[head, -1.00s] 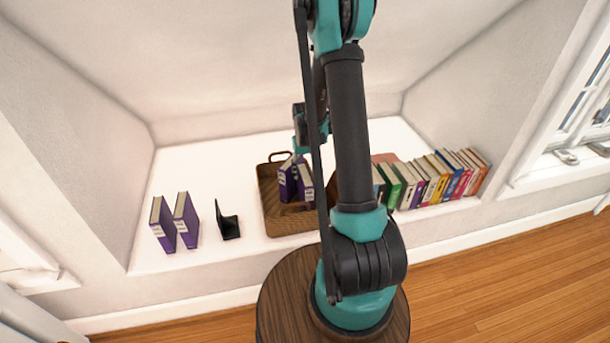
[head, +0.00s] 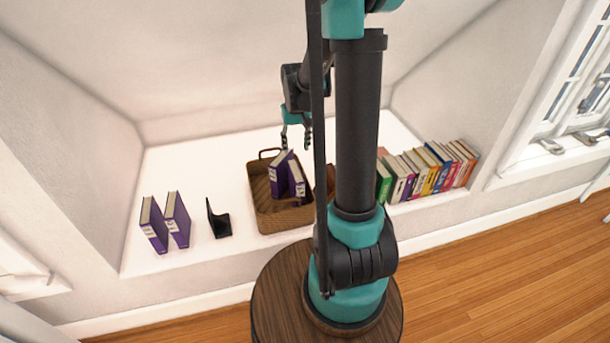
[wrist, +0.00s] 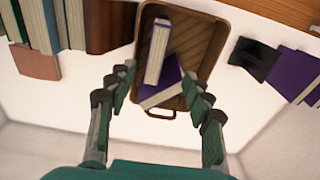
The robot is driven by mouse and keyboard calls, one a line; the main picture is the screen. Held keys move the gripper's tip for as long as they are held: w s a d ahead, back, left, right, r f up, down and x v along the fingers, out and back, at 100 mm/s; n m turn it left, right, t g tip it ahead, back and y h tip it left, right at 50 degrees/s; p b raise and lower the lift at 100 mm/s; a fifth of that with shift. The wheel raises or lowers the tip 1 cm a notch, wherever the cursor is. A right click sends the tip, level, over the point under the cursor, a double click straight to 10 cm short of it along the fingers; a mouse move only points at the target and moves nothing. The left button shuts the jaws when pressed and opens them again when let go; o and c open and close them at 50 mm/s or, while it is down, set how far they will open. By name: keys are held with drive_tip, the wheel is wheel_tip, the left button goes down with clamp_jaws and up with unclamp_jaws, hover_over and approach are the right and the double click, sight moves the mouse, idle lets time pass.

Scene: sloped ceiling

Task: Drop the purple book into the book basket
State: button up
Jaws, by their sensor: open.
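The brown book basket (head: 263,213) stands on the white ledge, with its handle at the back. Two purple books are in it: one purple book (head: 278,178) stands towards the left and another (head: 297,182) is beside it on the right. In the wrist view the basket (wrist: 208,40) holds one purple book showing its pale pages (wrist: 158,52) and one lying angled (wrist: 165,82). My gripper (head: 297,140) is open and empty above the back of the basket. Its fingers show apart in the wrist view (wrist: 160,92), either side of the basket's handle end.
Two more purple books (head: 165,222) stand on the ledge at the left. A black bookend (head: 218,220) stands between them and the basket. A row of several coloured books (head: 430,172) stands right of my arm. The back of the ledge is clear.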

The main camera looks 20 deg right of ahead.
drive_tip(key=s+a+t, duration=0.1)
drive_tip(key=s+t, duration=0.2)
drive_tip(key=s, duration=1.7)
drive_tip(key=shift+s+a+f+t, duration=0.15)
drive_tip(key=shift+s+a+t, duration=0.15)
drive_tip(key=shift+s, duration=0.1)
